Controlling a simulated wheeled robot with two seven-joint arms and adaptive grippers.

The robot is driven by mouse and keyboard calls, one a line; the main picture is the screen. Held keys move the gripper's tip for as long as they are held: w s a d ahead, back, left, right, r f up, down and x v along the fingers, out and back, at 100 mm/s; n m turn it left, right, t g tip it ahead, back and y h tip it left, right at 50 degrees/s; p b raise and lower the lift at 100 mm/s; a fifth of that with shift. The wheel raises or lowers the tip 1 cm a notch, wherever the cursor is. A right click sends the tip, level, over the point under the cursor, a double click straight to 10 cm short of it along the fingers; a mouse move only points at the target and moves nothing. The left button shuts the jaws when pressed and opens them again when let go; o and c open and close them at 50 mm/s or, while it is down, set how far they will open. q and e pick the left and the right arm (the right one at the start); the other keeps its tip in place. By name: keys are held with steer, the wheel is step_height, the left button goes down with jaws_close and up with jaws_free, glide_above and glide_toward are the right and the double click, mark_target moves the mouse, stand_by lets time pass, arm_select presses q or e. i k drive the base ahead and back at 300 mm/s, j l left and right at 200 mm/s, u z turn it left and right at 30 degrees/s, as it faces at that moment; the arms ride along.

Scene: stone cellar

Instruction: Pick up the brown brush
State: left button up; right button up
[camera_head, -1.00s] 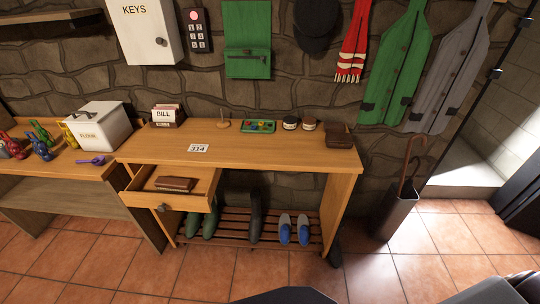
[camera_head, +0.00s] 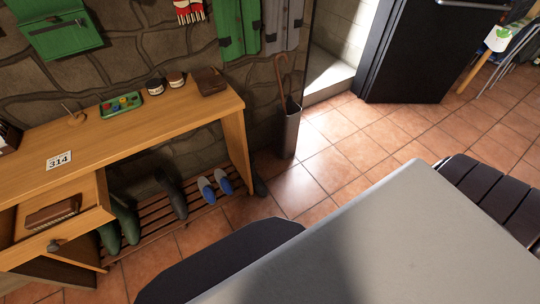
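Neither of my grippers shows in the head view, and nothing is seen touching either brown item.
The jars (camera_head: 155,86), a green tray (camera_head: 121,105) and a 314 card (camera_head: 59,160) are on the table. Boots and shoes stand on a slatted rack (camera_head: 155,222) below. An umbrella stand (camera_head: 287,132) is to its right. A grey surface (camera_head: 400,240) fills the lower right. Tiled floor (camera_head: 340,165) lies between.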

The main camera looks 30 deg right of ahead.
mark_target(62, 210)
steer(key=z, duration=0.3)
steer(key=u, duration=1.45)
steer(key=k+j+z, duration=0.15)
